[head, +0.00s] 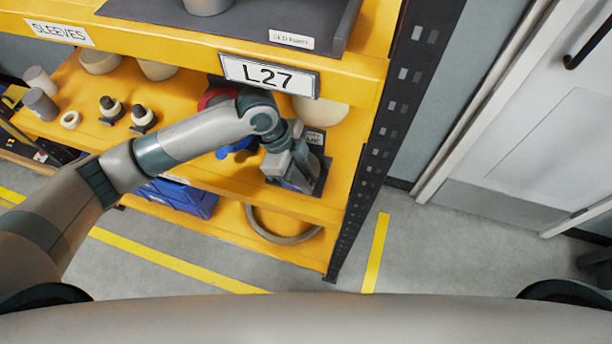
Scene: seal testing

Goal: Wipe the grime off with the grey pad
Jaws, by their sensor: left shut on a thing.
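My left arm reaches in from the left to the middle yellow shelf under the L27 sign. My left gripper (292,172) points down at the shelf's right part and is shut on the grey pad, which is mostly hidden by the gripper. A dark grey plate (322,178) shows beside and behind the gripper, with a small label at its back. I cannot tell whether the pad touches it. I make out no grime; the gripper covers much of the surface there. My right gripper is not in view.
The upper shelf with the L27 sign (268,74) overhangs the gripper. A dark rack post (385,130) stands at right. Rings and cylinders, such as a grey one (41,104), stand on the shelf at left. A blue bin (182,198) and a hose ring (285,238) sit below.

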